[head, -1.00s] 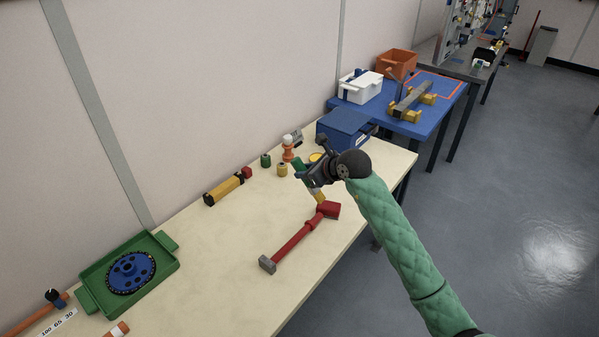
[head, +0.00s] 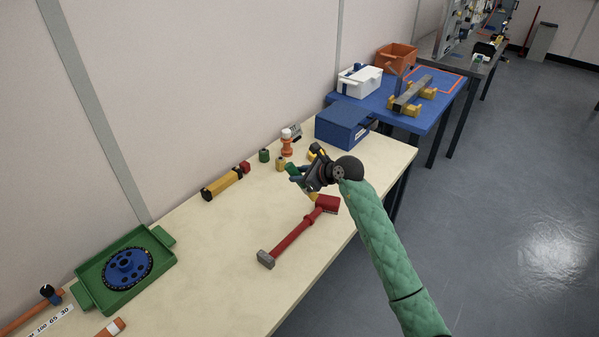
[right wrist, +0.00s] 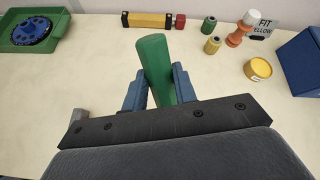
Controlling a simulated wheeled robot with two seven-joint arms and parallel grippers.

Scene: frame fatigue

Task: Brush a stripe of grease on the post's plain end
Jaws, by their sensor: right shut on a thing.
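My right gripper (head: 299,177) is shut on a green-handled brush (right wrist: 154,58). In the right wrist view, its blue fingers sit on both sides of the handle. In the head view, a small yellowish part of the brush shows under the gripper; the rest of that end is hidden. A long red post (head: 292,236) lies on the table with a grey block at its near end and a thicker red part at its far end. The brush is above the table near the red part; I cannot tell whether it touches. A yellow tin (right wrist: 260,68) stands beyond the gripper. My left gripper is not in view.
Along the wall side stand a yellow-and-black tool (head: 226,183), small green and yellow cylinders (head: 264,155), an orange-and-white piece (head: 286,143) and a blue box (head: 343,125). A green tray (head: 88,272) holds a blue wheel.

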